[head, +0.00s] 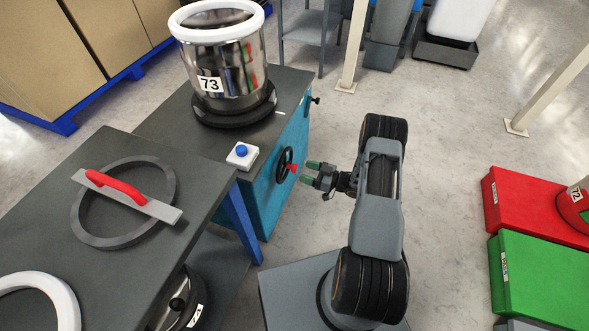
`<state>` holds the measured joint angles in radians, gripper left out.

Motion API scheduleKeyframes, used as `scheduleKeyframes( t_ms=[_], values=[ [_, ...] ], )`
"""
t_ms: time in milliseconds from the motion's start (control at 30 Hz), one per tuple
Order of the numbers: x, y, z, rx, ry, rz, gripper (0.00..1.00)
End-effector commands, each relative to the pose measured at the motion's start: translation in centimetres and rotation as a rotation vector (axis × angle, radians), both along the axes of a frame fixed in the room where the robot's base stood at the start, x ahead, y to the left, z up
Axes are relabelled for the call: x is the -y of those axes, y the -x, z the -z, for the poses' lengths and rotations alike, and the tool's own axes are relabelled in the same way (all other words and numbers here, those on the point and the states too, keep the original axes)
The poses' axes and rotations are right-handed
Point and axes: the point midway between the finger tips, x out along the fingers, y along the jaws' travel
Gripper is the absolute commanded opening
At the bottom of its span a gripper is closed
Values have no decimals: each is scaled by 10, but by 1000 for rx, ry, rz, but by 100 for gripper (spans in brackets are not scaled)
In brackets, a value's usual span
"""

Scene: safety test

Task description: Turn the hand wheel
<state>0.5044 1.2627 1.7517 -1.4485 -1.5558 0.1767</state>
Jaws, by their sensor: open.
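The hand wheel (284,165) is a small black ring with a red handle (293,168) on the right side of the teal cabinet (270,201). My gripper (309,172) is just right of the wheel, its green-tipped fingers pointing left at it. The fingers are apart with nothing between them. A small gap shows between the fingertips and the red handle, though depth is hard to judge.
A shiny drum marked 73 (222,60) and a white box with a blue button (242,155) stand on the cabinet. A grey ring with a red-handled bar (124,195) lies on the left table. Red (530,207) and green (540,282) boxes are at right. Floor between is clear.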

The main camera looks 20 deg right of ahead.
Motion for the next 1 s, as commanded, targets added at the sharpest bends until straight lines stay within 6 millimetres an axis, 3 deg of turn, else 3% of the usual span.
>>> scheduleKeyframes(
  t_ms=[300, 800, 1000],
  values=[
    [-35, -26, 1, 0, 1, -2, 64],
    [-44, -32, 0, -1, 1, 1, 64],
    [-44, -32, 0, -1, 1, 0, 46]
  ],
)
